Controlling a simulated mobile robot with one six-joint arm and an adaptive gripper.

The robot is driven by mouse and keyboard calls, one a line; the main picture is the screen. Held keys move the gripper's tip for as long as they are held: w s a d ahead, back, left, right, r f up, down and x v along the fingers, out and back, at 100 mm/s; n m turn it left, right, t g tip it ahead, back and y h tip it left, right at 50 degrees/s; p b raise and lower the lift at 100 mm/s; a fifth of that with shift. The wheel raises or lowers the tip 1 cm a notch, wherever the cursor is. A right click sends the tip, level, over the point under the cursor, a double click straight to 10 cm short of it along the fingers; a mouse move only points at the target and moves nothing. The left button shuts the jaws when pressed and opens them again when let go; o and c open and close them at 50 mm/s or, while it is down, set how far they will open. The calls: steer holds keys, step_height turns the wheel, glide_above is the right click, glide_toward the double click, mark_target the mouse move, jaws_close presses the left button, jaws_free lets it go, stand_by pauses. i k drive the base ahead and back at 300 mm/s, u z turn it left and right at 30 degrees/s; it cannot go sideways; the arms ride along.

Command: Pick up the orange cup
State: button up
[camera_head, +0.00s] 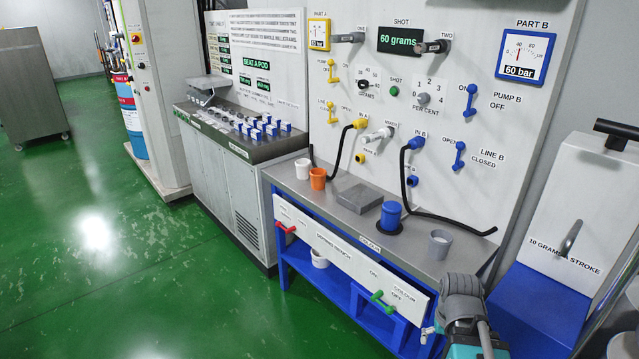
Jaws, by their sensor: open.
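The orange cup (318,179) stands upright on the grey top of the dosing bench (345,222), near its left end. A white cup (302,169) stands close beside it, to its left and a little behind. A part of my arm shows at the bottom right, in front of the bench's right end. My gripper's fingers are not visible. Nothing hides the orange cup.
On the bench stand a grey block (359,198), a blue cup (391,214) and a grey cup (440,243). Black hoses (345,146) hang from the valve panel behind. A red handle (285,228) projects from the bench front. Green floor (150,260) is clear at left.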

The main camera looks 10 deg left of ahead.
mark_target(318, 174)
steer(key=z, duration=0.05)
steer(key=k, duration=0.65)
steer(key=u, duration=0.6)
steer(key=i, duration=1.95)
steer(key=z, duration=0.3)
